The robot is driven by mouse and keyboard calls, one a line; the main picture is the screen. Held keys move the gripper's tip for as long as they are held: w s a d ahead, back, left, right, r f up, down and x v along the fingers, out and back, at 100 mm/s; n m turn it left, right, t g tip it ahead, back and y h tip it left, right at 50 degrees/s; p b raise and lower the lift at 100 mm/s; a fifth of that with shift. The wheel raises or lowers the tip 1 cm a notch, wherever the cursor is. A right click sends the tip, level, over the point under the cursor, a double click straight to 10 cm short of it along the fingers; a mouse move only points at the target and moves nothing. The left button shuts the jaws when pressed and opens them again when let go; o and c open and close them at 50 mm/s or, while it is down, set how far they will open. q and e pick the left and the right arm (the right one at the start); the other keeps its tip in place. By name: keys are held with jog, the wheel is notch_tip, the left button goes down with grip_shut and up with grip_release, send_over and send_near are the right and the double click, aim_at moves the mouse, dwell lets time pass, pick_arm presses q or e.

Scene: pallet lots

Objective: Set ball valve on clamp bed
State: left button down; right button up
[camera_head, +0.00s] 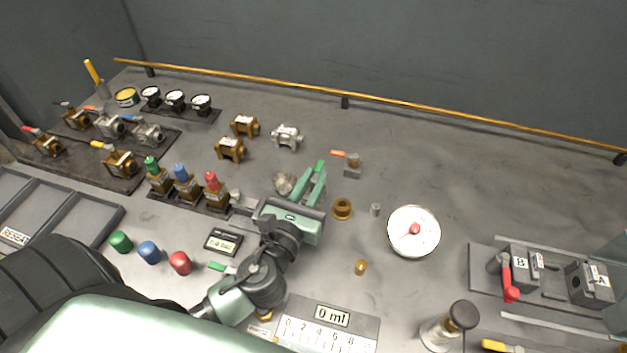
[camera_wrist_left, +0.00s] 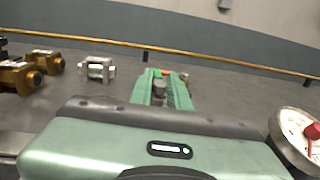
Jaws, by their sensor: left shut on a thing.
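My left gripper (camera_head: 311,178), green, reaches over the middle of the table with its fingers pointing away. It is shut on a small grey metal piece, seen between the fingers in the left wrist view (camera_wrist_left: 160,88); the fingers hide most of it. A silvery rounded body (camera_head: 283,183) shows just left of the fingers; I cannot tell whether it is part of the held piece. A base at the right carries grey blocks marked B (camera_head: 520,264) and A (camera_head: 588,283), with a red lever (camera_head: 510,288); it looks like the clamp bed.
Several lever valves (camera_head: 120,162) stand on a dark tray at the left. Brass fittings (camera_head: 231,148) and a silver fitting (camera_head: 287,136) lie behind my gripper. A round dial (camera_head: 413,231) and a brass bushing (camera_head: 343,208) stand between my gripper and the lettered blocks. The back right is clear.

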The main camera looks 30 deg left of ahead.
pick_arm(q)
jog(key=shift+f, duration=0.15)
jog(key=c, duration=1.3)
grip_release()
jog(key=shift+c, duration=0.2)
